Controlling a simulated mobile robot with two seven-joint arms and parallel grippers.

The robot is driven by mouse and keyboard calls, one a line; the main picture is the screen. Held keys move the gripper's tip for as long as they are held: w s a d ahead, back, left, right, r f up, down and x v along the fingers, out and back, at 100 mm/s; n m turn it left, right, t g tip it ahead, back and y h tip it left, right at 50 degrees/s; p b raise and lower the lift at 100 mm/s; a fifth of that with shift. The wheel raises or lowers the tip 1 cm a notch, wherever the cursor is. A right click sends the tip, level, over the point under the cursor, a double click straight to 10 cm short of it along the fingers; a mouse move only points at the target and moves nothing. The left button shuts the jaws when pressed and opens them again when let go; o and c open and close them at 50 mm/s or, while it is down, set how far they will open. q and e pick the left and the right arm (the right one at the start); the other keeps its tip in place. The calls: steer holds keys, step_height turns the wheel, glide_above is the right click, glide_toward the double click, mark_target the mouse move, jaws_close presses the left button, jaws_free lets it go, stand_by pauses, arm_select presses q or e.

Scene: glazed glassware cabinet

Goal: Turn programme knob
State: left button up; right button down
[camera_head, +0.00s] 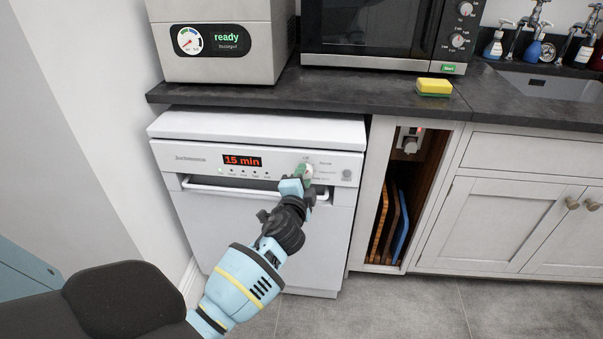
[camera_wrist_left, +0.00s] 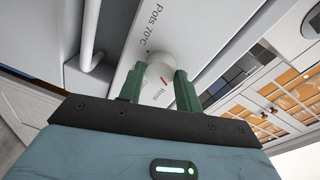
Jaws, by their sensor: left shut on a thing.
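The white dishwasher (camera_head: 250,239) stands under the dark worktop, its door closed. Its red display (camera_head: 242,161) reads "15 min". The programme knob (camera_head: 306,168) is at the right of its control panel, mostly hidden by my gripper in the head view. In the left wrist view the round white knob (camera_wrist_left: 159,71) has a red mark. The labels "Pots 70°C" and "Rinse" are printed around it. My left gripper (camera_head: 302,175) has its green fingers on either side of the knob and is shut on it; the fingers (camera_wrist_left: 158,88) also show in the left wrist view. My right gripper is not in view.
A door handle bar (camera_head: 235,190) runs just below the panel. A steel appliance showing "ready" (camera_head: 226,40), a microwave (camera_head: 370,28) and a yellow sponge (camera_head: 434,87) are on the worktop. Boards (camera_head: 402,227) stand in the niche at right. The floor in front is clear.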

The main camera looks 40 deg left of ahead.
arm_select(q)
steer(key=shift+m+p, duration=1.15)
steer(key=shift+m, duration=0.65)
steer(key=shift+g, duration=0.3)
steer(key=o, duration=1)
steer(key=v, duration=0.7)
steer(key=shift+s+d+p, duration=0.3)
steer(key=shift+s+p, duration=0.05)
